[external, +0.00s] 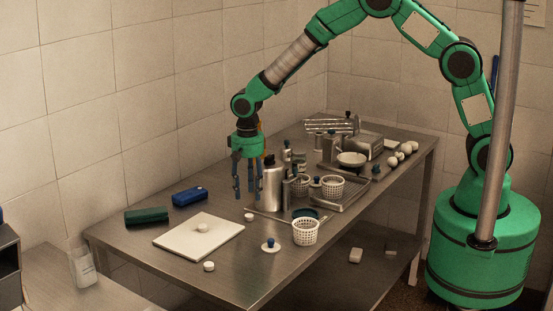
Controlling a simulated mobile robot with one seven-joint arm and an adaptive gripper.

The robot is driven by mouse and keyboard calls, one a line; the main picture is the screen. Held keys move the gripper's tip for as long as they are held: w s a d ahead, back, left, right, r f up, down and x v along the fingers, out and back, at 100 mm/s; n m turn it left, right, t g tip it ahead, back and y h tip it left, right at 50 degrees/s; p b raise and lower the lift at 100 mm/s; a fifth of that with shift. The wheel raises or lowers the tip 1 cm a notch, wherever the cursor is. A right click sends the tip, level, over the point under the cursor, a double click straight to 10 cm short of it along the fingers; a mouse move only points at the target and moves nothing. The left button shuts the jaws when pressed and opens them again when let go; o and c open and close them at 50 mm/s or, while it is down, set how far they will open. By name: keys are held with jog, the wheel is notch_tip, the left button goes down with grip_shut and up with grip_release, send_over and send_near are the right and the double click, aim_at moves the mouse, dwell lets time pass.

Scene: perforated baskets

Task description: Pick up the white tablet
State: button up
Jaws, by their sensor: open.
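A flat white square board (182,238) lies on the left part of the metal table. A small round white piece (203,228) rests on it. Two similar small white pieces lie on the table, one in front of the board (209,266) and one to its right (249,217). I cannot tell for certain which of these is the white tablet. My gripper (244,193) is open and points down, empty, above the table. In the picture it is to the upper right of the board, just left of a tall silver bottle (272,187).
A white perforated basket (305,233) and a blue-knobbed white piece (270,246) stand at the front. Baskets, bottles, trays and bowls crowd the table's right half. The front left corner is clear.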

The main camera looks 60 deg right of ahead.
aim_at(249, 215)
jog(key=shift+f, duration=1.35)
jog(key=shift+f+b, duration=0.55)
jog(key=shift+f, duration=2.1)
jog(key=shift+c, duration=0.6)
jog(key=c, duration=0.9)
